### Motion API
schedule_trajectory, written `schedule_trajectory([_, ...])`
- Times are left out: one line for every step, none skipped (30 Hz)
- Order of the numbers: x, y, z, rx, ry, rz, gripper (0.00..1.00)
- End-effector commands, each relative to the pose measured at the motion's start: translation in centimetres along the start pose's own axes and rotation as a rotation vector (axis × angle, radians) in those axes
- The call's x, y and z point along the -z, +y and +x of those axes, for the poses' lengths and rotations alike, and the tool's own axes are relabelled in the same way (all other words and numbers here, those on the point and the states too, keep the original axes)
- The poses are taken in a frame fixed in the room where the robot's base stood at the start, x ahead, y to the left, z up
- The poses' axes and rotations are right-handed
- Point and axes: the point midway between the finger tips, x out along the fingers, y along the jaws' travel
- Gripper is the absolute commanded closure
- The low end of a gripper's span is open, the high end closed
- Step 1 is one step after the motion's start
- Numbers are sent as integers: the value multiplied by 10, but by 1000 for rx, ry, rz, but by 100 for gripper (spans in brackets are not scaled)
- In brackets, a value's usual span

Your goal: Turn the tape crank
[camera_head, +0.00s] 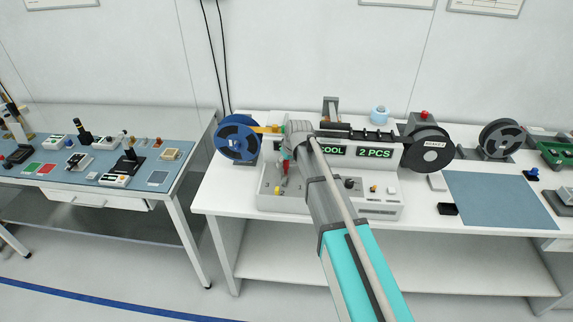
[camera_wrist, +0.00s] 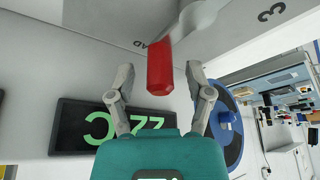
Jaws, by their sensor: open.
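The tape crank shows in the wrist view as a red grip (camera_wrist: 160,68) on a pale grey crank arm (camera_wrist: 195,17). My gripper (camera_wrist: 159,76) is open, with one finger on each side of the red grip in the picture. Gaps show between both fingers and the grip. I cannot tell how deep the grip sits between the fingers. In the head view my arm reaches over the tape machine (camera_head: 385,208), and my wrist hides much of the crank area. The blue tape reel (camera_head: 228,132) is left of my wrist; it also shows in the wrist view (camera_wrist: 233,150).
A lit display (camera_head: 375,152) reading "2 PCS" is on the machine's front. A dark reel (camera_head: 428,148) stands at its right. A blue-grey mat (camera_head: 500,200) lies further right on the white bench (camera_head: 228,190). Another workbench (camera_head: 60,197) with small parts is at left.

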Motion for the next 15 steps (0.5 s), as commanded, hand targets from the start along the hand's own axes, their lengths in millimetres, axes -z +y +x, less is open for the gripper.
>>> schedule_trajectory([0,0,1,0,0,0,34])
schedule_trajectory([0,0,1,0,0,0,34])
schedule_trajectory([0,0,1,0,0,0,34])
schedule_trajectory([0,0,1,0,0,0,34])
schedule_trajectory([0,0,1,0,0,0,34])
schedule_trajectory([0,0,1,0,0,0,34])
schedule_trajectory([0,0,1,0,0,0,34])
schedule_trajectory([0,0,1,0,0,0,34])
schedule_trajectory([0,0,1,0,0,0,34])
schedule_trajectory([0,0,1,0,0,0,35])
schedule_trajectory([0,0,1,0,0,-1,41])
schedule_trajectory([0,0,1,0,0,-1,48])
schedule_trajectory([0,0,1,0,0,-1,54])
schedule_trajectory([0,-1,1,0,0,-1,60])
schedule_trajectory([0,-1,1,0,0,-1,67])
